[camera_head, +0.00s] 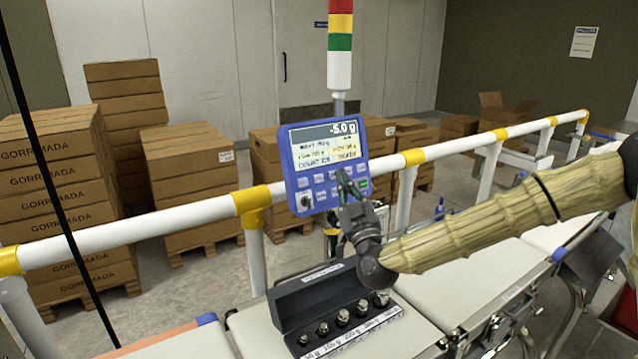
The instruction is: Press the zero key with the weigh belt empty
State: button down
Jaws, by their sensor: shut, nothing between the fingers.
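The blue indicator panel (283,150) stands at the middle, its lit screen (325,146) reading "-5.0 g" at the top. Rows of small keys (321,194) sit below the screen; their labels are too small to read, so I cannot tell which is the zero key. My gripper (343,178) is shut and empty, its tips in front of the keys at the right half of the keypad and hiding some of them. I cannot tell whether the tips touch a key. The pale belt section (445,282) right of the weight case shows no item on it.
An open black case (300,297) of several metal weights lies on the pale surface below the panel. A white rail with yellow joints (251,200) runs behind the belts. A stack light (340,45) rises behind the panel. Stacked cartons (60,190) fill the left background.

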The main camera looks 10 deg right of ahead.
aim_at(323, 179)
jog(key=shift+w+a+f+b, duration=0.4)
jog(key=shift+w+a, duration=0.15)
jog(key=shift+w, duration=0.75)
jog(key=shift+w+a+f+b, duration=0.3)
jog(key=shift+w+a, duration=0.2)
jog(key=shift+w, duration=0.8)
jog(key=shift+w+a+f+b, duration=0.3)
jog(key=shift+w+a+f, duration=0.2)
jog(key=shift+w, duration=0.8)
jog(key=shift+w+a, duration=0.15)
jog(key=shift+w, duration=0.05)
jog(key=shift+w+a+b, duration=0.1)
jog(key=shift+w+b, duration=0.1)
jog(key=shift+b, duration=0.1)
jog(key=shift+w+a+f, duration=0.15)
jog(key=shift+w+f, duration=0.05)
jog(key=shift+w, duration=0.1)
jog(key=shift+s+r, duration=0.1)
jog(key=shift+s, duration=0.05)
jog(key=shift+s+d+r, duration=0.15)
jog(key=shift+s+d, duration=0.15)
jog(key=shift+s, duration=0.25)
